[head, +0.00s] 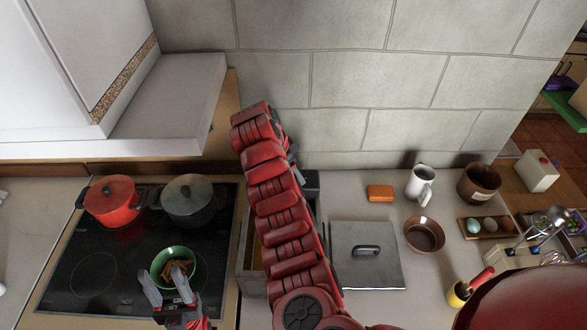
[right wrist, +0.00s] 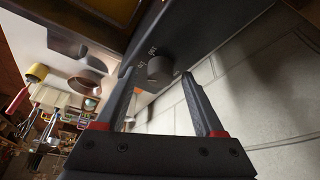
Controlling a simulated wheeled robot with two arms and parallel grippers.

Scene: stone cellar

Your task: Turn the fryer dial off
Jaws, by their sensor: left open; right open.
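The fryer (head: 251,284) is a dark grey box right of the cooktop, mostly hidden behind my right arm in the head view. Its dial (right wrist: 160,68) is a dark round knob on a dark panel (right wrist: 205,36) in the right wrist view, with small pale markings beside it. My right gripper (right wrist: 160,80) is open, with the dial ahead between its fingertips; I cannot tell if they touch. My left gripper (head: 166,285) is open over the near edge of a green bowl (head: 184,252) with brown food in it, on the cooktop.
A red pot (head: 112,200) and a grey pot (head: 188,200) stand at the cooktop's back. Right of the fryer are a grey lid (head: 366,270), an orange block (head: 380,192), a white mug (head: 420,183) and a brown bowl (head: 424,235). A stone wall (head: 375,80) closes the back.

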